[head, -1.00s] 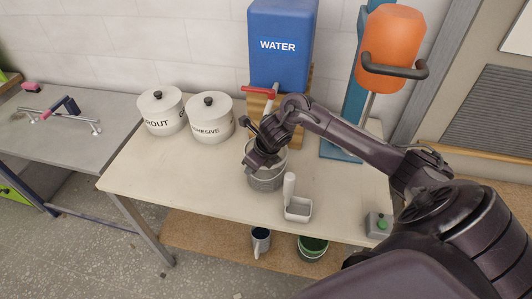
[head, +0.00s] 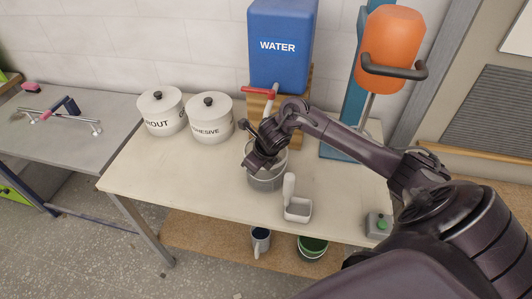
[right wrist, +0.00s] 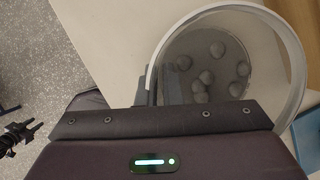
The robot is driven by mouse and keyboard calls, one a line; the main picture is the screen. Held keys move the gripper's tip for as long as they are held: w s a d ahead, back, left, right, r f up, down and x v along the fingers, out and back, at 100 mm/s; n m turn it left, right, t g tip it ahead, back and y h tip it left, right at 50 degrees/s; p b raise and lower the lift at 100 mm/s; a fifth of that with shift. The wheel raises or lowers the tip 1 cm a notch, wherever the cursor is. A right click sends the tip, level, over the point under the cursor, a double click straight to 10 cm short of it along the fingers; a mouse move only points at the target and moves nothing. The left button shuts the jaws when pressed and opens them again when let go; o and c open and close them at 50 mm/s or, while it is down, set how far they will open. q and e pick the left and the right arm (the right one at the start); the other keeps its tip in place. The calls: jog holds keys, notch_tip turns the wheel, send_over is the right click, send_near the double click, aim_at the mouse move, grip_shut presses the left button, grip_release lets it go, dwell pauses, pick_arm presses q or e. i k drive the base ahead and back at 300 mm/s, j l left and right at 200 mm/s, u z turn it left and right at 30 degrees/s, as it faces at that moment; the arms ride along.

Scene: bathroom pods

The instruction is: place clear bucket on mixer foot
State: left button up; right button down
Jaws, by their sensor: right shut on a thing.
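The clear bucket (head: 266,181) stands at the table's middle, below the water tank's tap. In the right wrist view the bucket (right wrist: 291,45) shows its pale rim and grey lumpy contents. My right gripper (head: 255,164) is shut on the bucket's near-left rim; its fingertips are partly hidden by the wrist. The mixer (head: 392,45) has an orange motor body on a blue stand. Its blue foot (head: 338,150) rests on the table to the right of the bucket, partly hidden behind my right arm.
A blue water tank (head: 279,50) with a red tap (head: 259,90) stands behind the bucket. Two lidded white pots (head: 161,110) stand to the left. A white scoop (head: 297,208) lies in front of the bucket, and a grey box with a green button (head: 378,225) is at the right.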

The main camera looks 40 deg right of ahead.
aim_at(339, 191)
jog(key=k+j, duration=0.25)
jog(key=k+j+u, duration=0.1)
jog(key=j, duration=0.3)
jog(key=k+j, duration=0.3)
